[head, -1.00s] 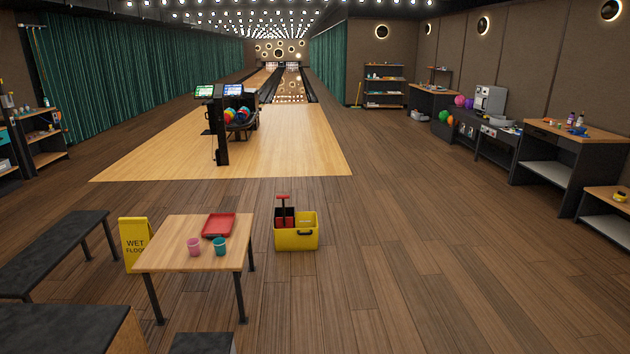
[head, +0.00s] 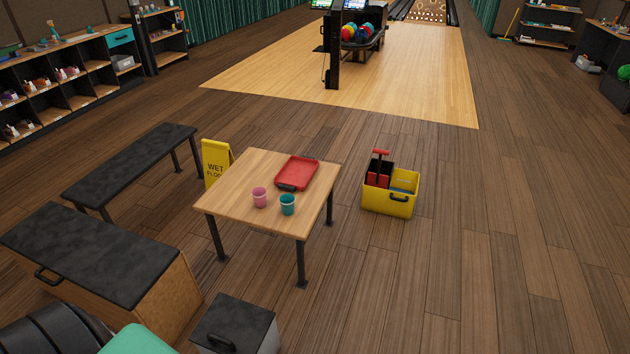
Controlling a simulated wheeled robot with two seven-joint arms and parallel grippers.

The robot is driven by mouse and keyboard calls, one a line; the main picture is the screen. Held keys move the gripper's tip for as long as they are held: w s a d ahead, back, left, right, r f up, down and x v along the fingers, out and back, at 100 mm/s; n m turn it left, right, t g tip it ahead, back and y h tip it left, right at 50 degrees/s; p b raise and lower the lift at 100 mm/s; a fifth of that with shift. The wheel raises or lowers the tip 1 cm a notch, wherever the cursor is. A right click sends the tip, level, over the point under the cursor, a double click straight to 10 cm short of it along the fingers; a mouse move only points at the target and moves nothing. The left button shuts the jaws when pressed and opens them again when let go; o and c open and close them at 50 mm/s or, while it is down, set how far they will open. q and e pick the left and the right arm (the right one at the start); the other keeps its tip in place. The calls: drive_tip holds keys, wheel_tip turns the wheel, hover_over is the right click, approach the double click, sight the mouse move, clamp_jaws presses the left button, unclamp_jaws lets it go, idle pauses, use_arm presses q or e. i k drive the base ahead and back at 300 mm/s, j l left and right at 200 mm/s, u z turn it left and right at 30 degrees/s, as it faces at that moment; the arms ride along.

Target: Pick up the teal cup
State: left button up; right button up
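The teal cup (head: 287,205) stands upright on the wooden table (head: 233,203), near its front right side. A pink cup (head: 260,197) stands just left of it, apart from it. A red tray (head: 297,172) lies behind the cups on the same table. Neither of my grippers is in view.
A yellow wet floor sign (head: 216,160) stands behind the table's left side. A yellow bucket (head: 391,192) stands on the floor right of the table. A black bench (head: 130,172), a bench box (head: 90,250) and a small box (head: 235,325) lie left and in front. Floor at right is clear.

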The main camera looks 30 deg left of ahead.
sight(286, 201)
drive_tip(key=i+u, duration=0.15)
drive_tip(key=i, duration=0.4)
drive_tip(key=i+l+u, duration=0.15)
drive_tip(key=i, duration=0.4)
drive_tip(key=i+l+u, duration=0.15)
drive_tip(key=i, duration=0.4)
